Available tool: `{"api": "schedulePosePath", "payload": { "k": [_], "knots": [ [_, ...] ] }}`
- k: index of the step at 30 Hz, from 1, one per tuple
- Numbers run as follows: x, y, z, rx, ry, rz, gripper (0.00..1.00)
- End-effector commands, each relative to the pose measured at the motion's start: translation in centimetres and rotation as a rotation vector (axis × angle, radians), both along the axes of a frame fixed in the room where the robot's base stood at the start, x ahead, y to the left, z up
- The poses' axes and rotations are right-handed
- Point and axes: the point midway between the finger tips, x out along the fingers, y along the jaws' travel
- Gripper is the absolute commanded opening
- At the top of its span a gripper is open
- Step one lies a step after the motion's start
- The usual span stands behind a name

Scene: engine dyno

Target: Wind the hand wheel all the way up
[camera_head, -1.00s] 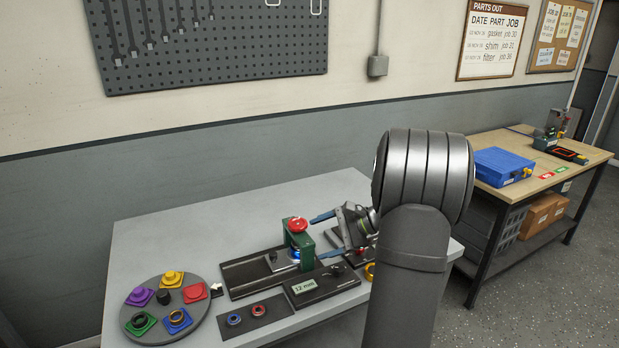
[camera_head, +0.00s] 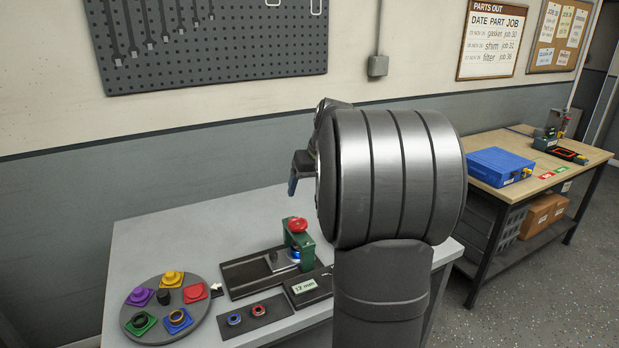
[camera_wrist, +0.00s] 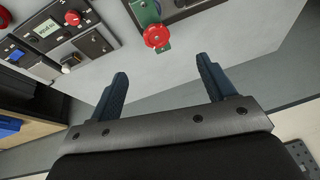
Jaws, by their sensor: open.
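The red hand wheel (camera_head: 297,225) sits on top of a green press column (camera_head: 299,243) on the grey bench. In the wrist view the red wheel (camera_wrist: 157,36) shows beyond my fingertips, between their lines, with part of the green column (camera_wrist: 146,12) behind it. My gripper (camera_wrist: 162,68) is open and empty, its two dark blue fingers wide apart and clear of the wheel. In the head view my gripper (camera_head: 298,172) is above the wheel and mostly hidden behind my arm.
A round tray (camera_head: 146,322) with coloured pieces stands at the bench's left. A "12 mm" display box (camera_head: 306,287) and a plate with two rings (camera_head: 256,316) lie in front of the press. A blue case (camera_head: 500,167) is on the right-hand table. The bench's back is clear.

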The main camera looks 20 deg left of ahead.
Motion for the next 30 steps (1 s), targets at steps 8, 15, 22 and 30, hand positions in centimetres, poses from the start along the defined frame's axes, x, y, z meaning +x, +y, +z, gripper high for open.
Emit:
{"api": "schedulePosePath", "payload": {
  "k": [8, 15, 22, 30],
  "knots": [
    [0.3, 0.4, 2.1, -0.060, -0.099, 0.081, 0.76],
    [0.3, 0.4, 2.2, -0.063, -0.104, 0.084, 0.76],
    [-0.2, 1.0, -0.2, -0.150, -0.079, 0.146, 0.75],
    [-2.8, 2.6, -10.2, -0.685, 0.023, 0.520, 0.75]
  ]
}}
